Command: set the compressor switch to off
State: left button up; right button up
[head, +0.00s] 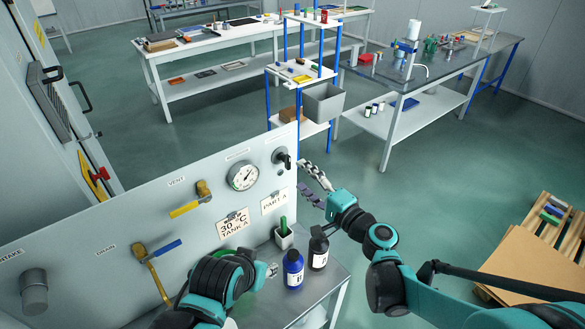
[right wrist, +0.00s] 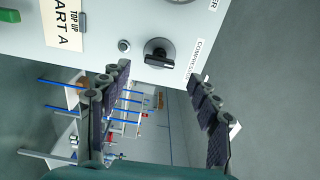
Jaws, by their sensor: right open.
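The compressor switch (head: 281,156) is a black rotary knob near the top right edge of the grey panel. In the right wrist view the switch (right wrist: 160,53) shows a round base with a bar handle lying roughly crosswise in the picture. Its "COMPRESSOR" label (right wrist: 196,60) is beside it. My right gripper (head: 303,176) is open and empty, just right of the switch. In the right wrist view its fingers (right wrist: 157,85) are spread, with the switch ahead between their tips and apart from them. My left gripper (head: 270,270) is low before the panel, mostly hidden by its own arm.
A small round button (right wrist: 124,46) sits beside the switch.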

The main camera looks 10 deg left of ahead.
jog(key=v, duration=0.4)
dwell(0.4)
jog(key=s+d+f+n+g+h, duration=0.1)
jog(key=s+d+f+n+h, duration=0.1)
jog(key=s+d+f+h, duration=0.2)
jog(key=s+d+f+n+g+h+b, duration=0.1)
jog(key=s+d+f+n+h, duration=0.2)
jog(key=d, duration=1)
jog(key=s+d+f+n+g+h, duration=0.2)
jog(key=s+d+f+h, duration=0.2)
jog(key=s+d+h, duration=0.3)
jog(key=s+d, duration=0.2)
jog(key=s, duration=0.2)
jog(key=shift+s+d+f+b, duration=0.2)
jog(key=shift+s+f+b, duration=0.1)
jog(key=shift+s, duration=0.05)
